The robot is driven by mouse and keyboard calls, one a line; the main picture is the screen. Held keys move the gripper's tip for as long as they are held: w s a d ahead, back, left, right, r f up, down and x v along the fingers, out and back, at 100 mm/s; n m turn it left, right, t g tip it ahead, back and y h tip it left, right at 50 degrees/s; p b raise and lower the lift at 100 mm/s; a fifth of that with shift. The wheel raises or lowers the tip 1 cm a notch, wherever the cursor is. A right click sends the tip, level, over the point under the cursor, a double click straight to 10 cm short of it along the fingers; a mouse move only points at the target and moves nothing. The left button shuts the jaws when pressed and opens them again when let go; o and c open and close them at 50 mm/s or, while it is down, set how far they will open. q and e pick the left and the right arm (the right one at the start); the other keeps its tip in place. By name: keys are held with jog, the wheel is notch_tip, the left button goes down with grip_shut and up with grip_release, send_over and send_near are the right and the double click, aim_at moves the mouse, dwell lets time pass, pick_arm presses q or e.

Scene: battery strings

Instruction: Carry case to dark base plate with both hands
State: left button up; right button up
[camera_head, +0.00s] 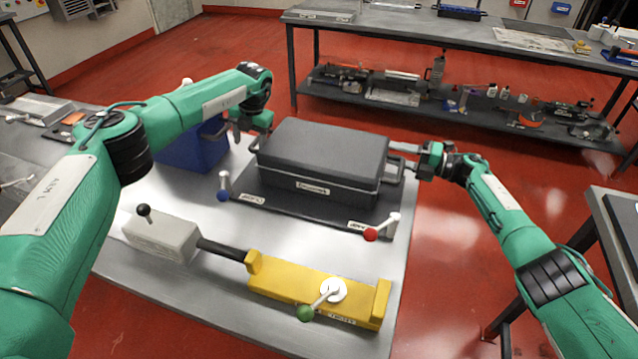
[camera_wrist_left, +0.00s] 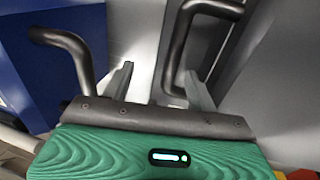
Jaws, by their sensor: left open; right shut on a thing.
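The dark grey case (camera_head: 325,148) is over the dark base plate (camera_head: 290,207), roughly lined up with it. I cannot tell whether it rests fully on the plate. My right gripper (camera_head: 408,156) is shut on the case's right handle. My left gripper (camera_head: 243,134) is open at the case's left end, by its left handle (camera_head: 253,146). In the left wrist view the open jaws (camera_wrist_left: 160,85) have the dark case handle (camera_wrist_left: 177,45) between or close to the fingers, not clamped.
A blue bin (camera_head: 190,152) with a dark handle (camera_wrist_left: 65,42) stands close beside my left gripper. Blue-knobbed (camera_head: 223,190) and red-knobbed (camera_head: 378,230) levers flank the plate's front. A yellow fixture (camera_head: 320,290) and a grey lever box (camera_head: 160,238) lie nearer.

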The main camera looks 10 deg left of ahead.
pick_arm(q)
notch_tip(320, 180, up, 8)
jog(key=d, duration=0.2)
pick_arm(e)
jog(key=shift+a+r, duration=0.35)
jog(key=shift+a, duration=0.15)
pick_arm(q)
jog(key=shift+w+d+f, duration=0.1)
pick_arm(e)
jog(key=o, duration=0.6)
jog(key=shift+s, duration=0.1)
jog(key=o, duration=0.4)
jog(key=shift+c, duration=0.2)
jog(key=shift+s, duration=0.15)
pick_arm(q)
jog(key=shift+s, duration=0.2)
jog(key=shift+w+a, duration=0.1)
jog(key=shift+a, duration=0.1)
pick_arm(e)
jog(key=shift+d+f, duration=0.1)
jog(key=shift+f, duration=0.1)
jog(key=shift+d, duration=0.1)
